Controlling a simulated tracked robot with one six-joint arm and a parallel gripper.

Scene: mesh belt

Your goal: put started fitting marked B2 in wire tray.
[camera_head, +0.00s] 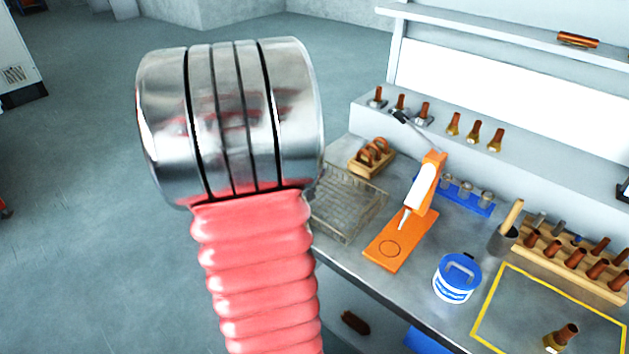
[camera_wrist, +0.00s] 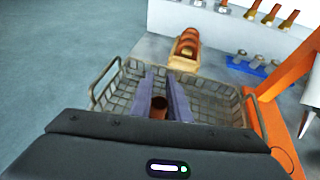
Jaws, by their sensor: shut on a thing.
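The wire tray (camera_head: 345,205) stands on the bench in the head view, left of the orange stand. In the wrist view the wire tray (camera_wrist: 218,105) lies beneath my gripper (camera_wrist: 165,92). My gripper is shut on a copper-coloured fitting (camera_wrist: 158,103), whose round end shows between the two fingers. The fitting appears over the tray's middle. I cannot tell whether it touches the tray floor. No B2 mark is legible. In the head view my gripper and the held fitting are hidden behind a large metal and red ribbed part in the foreground.
A wooden block with copper bends (camera_head: 372,158) stands behind the tray. An orange stand (camera_head: 408,235) with a white nozzle is close on its right. A blue-lidded tub (camera_head: 457,278), a blue rack (camera_head: 468,196) and a wooden rack of fittings (camera_head: 570,258) stand farther right.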

